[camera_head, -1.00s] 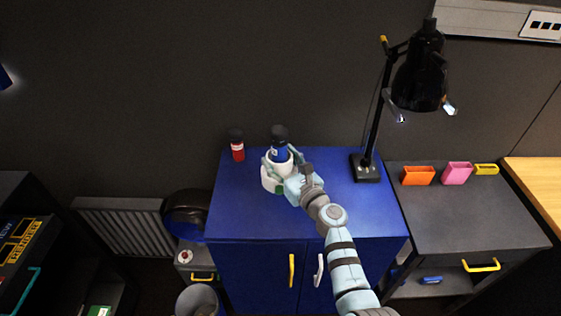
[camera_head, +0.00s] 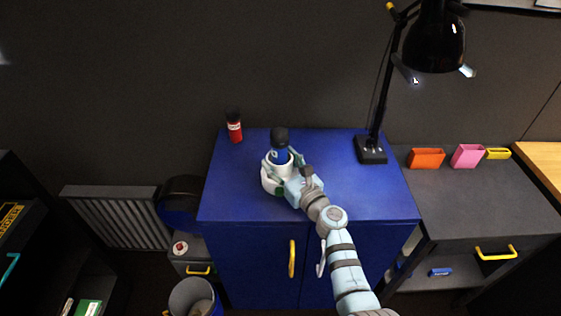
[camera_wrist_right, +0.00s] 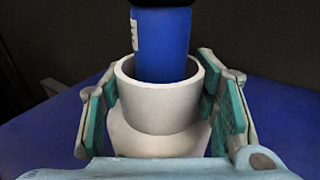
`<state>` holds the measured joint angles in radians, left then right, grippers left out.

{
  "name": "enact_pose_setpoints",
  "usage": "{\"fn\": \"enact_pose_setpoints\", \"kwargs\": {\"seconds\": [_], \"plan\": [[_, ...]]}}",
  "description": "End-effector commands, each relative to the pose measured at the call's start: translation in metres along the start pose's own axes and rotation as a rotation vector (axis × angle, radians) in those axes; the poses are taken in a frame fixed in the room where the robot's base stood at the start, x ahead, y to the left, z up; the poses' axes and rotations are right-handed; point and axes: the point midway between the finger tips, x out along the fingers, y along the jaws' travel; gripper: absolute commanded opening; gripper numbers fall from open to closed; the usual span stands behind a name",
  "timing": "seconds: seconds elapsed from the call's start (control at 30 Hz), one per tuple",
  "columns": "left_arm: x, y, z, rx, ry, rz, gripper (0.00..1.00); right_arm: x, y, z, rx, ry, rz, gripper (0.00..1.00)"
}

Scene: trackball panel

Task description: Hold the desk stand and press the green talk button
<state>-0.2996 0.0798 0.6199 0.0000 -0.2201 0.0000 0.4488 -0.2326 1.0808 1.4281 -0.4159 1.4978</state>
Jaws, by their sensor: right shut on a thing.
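A white stand (camera_head: 270,184) with a round cup-like top rests on the blue cabinet. A blue cylindrical thing with a black top (camera_head: 280,137) stands upright in the cup. My right gripper (camera_head: 281,163) is shut on the stand's upper part. In the right wrist view, the gripper's teal pads (camera_wrist_right: 160,108) lie on both sides of the white cup (camera_wrist_right: 160,128), and the blue body (camera_wrist_right: 163,45) rises from it. I cannot make out a green talk button in either view. My left gripper is not in view.
The blue cabinet top (camera_head: 330,195) has free room around the stand. A red bottle with a black cap (camera_head: 235,131) stands at its back left. A black lamp (camera_head: 372,148) stands at its back right. Orange (camera_head: 426,158) and pink (camera_head: 467,156) holders sit on the dark side unit.

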Motion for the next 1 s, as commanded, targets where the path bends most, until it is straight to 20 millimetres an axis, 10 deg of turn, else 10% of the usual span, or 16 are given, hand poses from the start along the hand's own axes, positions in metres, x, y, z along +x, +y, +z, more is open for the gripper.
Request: {"fn": "enact_pose_setpoints", "kwargs": {"seconds": [1.0], "plan": [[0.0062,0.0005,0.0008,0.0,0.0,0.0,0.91,0.0,0.0,-0.0064,0.0,0.0,0.0,0.32]]}}
